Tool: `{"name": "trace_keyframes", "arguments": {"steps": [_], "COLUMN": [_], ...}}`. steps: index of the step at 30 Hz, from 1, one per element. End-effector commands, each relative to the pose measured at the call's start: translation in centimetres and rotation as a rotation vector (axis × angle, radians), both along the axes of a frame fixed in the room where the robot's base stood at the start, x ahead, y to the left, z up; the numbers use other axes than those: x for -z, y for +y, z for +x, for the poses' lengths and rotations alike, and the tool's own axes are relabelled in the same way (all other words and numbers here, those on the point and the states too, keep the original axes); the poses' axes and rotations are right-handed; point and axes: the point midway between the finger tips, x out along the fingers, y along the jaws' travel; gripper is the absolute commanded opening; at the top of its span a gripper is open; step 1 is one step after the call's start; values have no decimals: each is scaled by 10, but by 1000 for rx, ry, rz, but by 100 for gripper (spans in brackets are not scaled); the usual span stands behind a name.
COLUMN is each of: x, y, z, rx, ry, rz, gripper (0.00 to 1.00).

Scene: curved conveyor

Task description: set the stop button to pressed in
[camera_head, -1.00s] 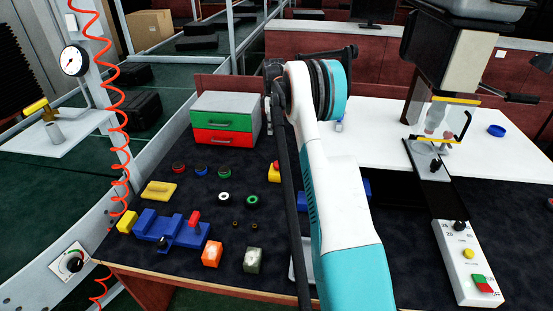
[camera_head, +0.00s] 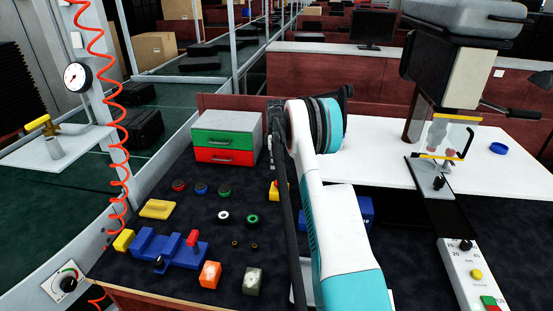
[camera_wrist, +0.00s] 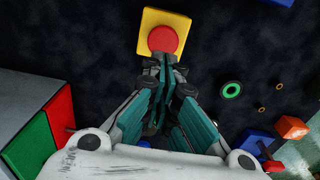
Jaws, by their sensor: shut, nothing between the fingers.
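The stop button is a round red cap (camera_wrist: 163,39) on a square yellow base (camera_wrist: 146,22), at the top centre of the wrist view. In the head view the stop button (camera_head: 274,190) stands on the dark table, partly hidden by my arm. My gripper (camera_wrist: 165,60) is shut and empty. In the wrist view its fingertips lie just below the red cap and overlap its lower edge. I cannot tell whether they touch it or whether the cap is down. In the head view my arm hides the fingertips.
A green and red drawer box (camera_head: 226,136) stands behind and left of the button. Several coloured rings and a blue fixture (camera_head: 180,249) lie on the table. A white control box (camera_head: 465,258) with coloured buttons is at the right.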

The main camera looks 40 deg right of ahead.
Motion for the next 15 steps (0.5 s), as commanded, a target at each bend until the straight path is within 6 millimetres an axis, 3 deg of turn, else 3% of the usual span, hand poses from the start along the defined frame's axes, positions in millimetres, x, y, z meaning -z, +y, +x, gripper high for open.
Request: {"name": "trace_keyframes", "arguments": {"steps": [1, 6, 15], "x": [14, 42, 64], "y": [0, 0, 0], "z": [0, 0, 0], "rx": [0, 0, 0], "ry": [0, 0, 0], "rz": [0, 0, 0], "gripper": [0, 0, 0]}}
